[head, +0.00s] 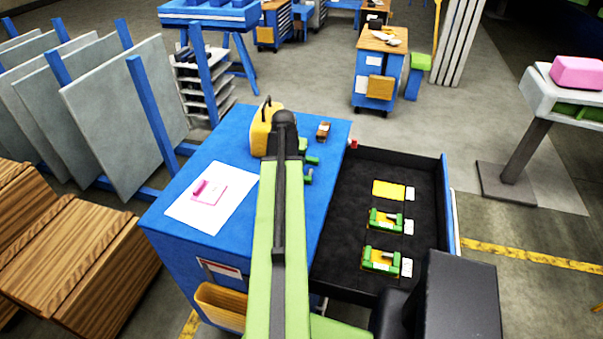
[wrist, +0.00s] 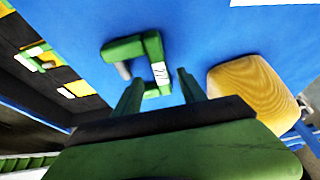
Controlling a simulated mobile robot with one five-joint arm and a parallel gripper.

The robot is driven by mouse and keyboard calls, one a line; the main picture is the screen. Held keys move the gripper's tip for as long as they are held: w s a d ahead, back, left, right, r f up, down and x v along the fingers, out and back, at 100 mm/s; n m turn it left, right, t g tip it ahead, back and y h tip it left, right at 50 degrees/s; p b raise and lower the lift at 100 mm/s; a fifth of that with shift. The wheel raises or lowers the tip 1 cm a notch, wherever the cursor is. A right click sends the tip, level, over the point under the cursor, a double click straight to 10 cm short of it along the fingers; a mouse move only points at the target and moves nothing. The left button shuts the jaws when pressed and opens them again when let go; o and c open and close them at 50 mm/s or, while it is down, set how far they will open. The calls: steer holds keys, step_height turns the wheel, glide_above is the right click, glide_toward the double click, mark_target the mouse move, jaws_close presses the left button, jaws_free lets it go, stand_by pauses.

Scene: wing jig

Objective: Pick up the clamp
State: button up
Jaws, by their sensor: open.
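A green clamp (wrist: 142,62) with a grey screw tip and a white marked label lies on the blue worktop (wrist: 85,25) in the wrist view. My gripper (wrist: 160,86) is open and empty, its two green fingers pointing toward the clamp's near side. Part of the clamp's near end lies close to the left finger; I cannot tell whether they touch. In the head view my arm covers much of the worktop. Small green parts show beside it, and I cannot tell which are clamp and which are gripper.
A black drawer (head: 345,200) at the right holds two green clamps (head: 385,222) (head: 380,262) on yellow pads and an empty yellow pad (head: 388,190). A rounded wooden piece (wrist: 245,88) is right of my fingers.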

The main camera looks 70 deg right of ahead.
mark_target(309, 160)
steer(key=b+x, duration=0.2)
steer(key=x, duration=0.1)
steer(key=shift+d+f, duration=0.1)
steer(key=shift+f, duration=0.2)
steer(key=shift+r, duration=0.2)
steer(key=shift+c, duration=0.2)
jaws_close()
